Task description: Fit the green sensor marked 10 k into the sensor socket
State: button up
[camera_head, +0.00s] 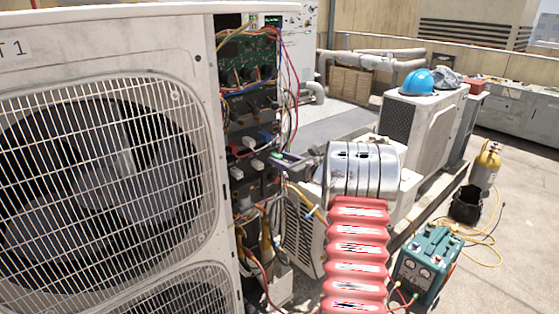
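The open electrical bay (250,130) of the large white condenser unit (110,22) is left of centre. It holds a green circuit board (247,52), dark modules, several pale connectors (257,165) and coloured wires. I cannot single out the sensor socket among them. I cannot make out a green sensor marked 10 k. My arm, with a red ribbed sleeve and a shiny metal section, reaches up from the bottom. The small end that seems to be my gripper (287,158) is at the bay's right edge. Its fingers are too small and cluttered to read, and anything in it is hidden.
Loose wires hang along the bay's right side. A smaller condenser (424,125) with a blue hard hat (416,82) stands behind. A teal machine (428,262), a black bucket (466,204) and a yellow cylinder (486,165) stand at right. Roof floor between them is partly clear.

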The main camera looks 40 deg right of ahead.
jog(key=s+r, duration=0.1)
jog(key=s, duration=1.2)
jog(key=shift+d+r, duration=0.2)
jog(key=shift+r, duration=0.05)
